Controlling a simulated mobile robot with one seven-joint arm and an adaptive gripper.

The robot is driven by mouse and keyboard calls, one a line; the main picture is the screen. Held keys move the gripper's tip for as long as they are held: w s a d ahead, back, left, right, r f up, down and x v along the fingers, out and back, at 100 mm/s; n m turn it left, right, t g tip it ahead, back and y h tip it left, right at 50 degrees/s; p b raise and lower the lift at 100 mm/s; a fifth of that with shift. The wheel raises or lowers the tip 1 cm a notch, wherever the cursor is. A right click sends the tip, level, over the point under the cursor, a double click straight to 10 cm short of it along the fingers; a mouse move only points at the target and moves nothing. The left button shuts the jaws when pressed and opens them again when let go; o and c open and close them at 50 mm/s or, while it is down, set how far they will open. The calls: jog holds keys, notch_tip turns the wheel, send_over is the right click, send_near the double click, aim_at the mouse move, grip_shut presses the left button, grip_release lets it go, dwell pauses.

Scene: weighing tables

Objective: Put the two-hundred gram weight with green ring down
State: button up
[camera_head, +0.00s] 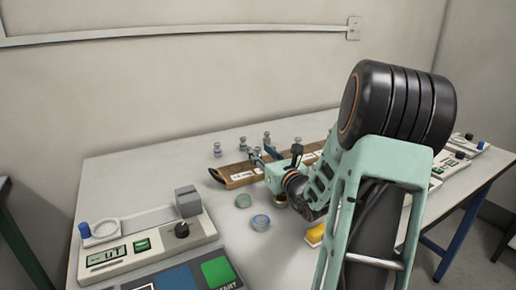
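My gripper (263,156) is at the far end of my arm, low over the wooden rack (236,171) at the middle of the table. It is small and partly merged with the rack and weights behind it. I cannot tell whether its fingers are open or hold anything. I cannot make out for sure which weight is the two-hundred gram one with the green ring. A small greenish round piece (243,201) lies on the table in front of the rack. A round piece with a blue centre (260,222) lies nearer.
Several metal weights, one at the left (217,149), stand behind the rack. A scale (145,243) with a blue knob stands at front left, and another (463,146) at right. A yellow object (316,234) sits beside my arm. The table's (150,172) back left is clear.

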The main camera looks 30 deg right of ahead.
jog(key=s, duration=0.3)
jog(key=s+p, duration=0.1)
jog(key=s, duration=0.2)
jog(key=s+a, duration=0.1)
jog(key=s, duration=0.2)
jog(key=shift+s+p, duration=0.25)
jog(key=shift+p, duration=0.05)
